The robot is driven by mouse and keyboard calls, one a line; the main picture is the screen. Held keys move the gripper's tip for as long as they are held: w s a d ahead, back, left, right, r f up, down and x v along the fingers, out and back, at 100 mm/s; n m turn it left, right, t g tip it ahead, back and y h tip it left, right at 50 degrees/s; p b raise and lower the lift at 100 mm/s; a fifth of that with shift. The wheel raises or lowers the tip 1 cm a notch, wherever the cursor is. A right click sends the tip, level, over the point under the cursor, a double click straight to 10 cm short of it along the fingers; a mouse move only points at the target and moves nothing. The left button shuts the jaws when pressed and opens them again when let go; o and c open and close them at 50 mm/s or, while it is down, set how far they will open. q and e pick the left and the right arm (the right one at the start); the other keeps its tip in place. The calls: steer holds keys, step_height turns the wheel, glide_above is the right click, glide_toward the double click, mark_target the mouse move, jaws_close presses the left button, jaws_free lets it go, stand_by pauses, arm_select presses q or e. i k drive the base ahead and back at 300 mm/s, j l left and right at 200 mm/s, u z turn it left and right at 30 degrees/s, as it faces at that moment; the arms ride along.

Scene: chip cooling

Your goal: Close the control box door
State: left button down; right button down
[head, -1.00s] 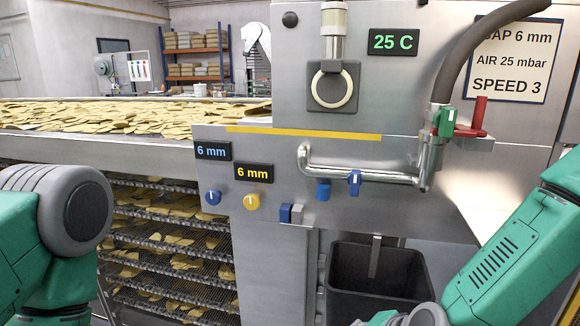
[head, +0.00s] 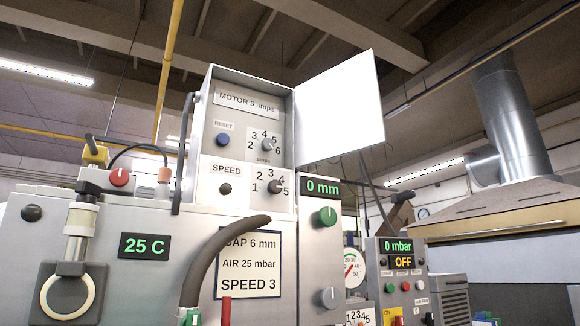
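The control box (head: 201,142) stands on top of the machine in the middle of the head view. Its door (head: 340,105) is a plain white panel, swung open to the right. Inside the box show a "MOTOR 5 amps" label, a blue RESET button (head: 224,140), a motor dial (head: 267,145) and, below, a SPEED dial (head: 275,187). Neither of my grippers is in view.
A grey hose (head: 228,250) curves in front of the sign (head: 249,284). Right of the box are a 0 mm display (head: 321,187) with a green knob (head: 327,216), and a 0 mbar control panel (head: 401,275). Open air surrounds the door above and right.

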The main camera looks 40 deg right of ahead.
mark_target(339, 112)
steer(key=l+u, duration=0.15)
steer(key=l, duration=0.85)
steer(key=k+l+u, duration=0.15)
steer(key=l, duration=0.85)
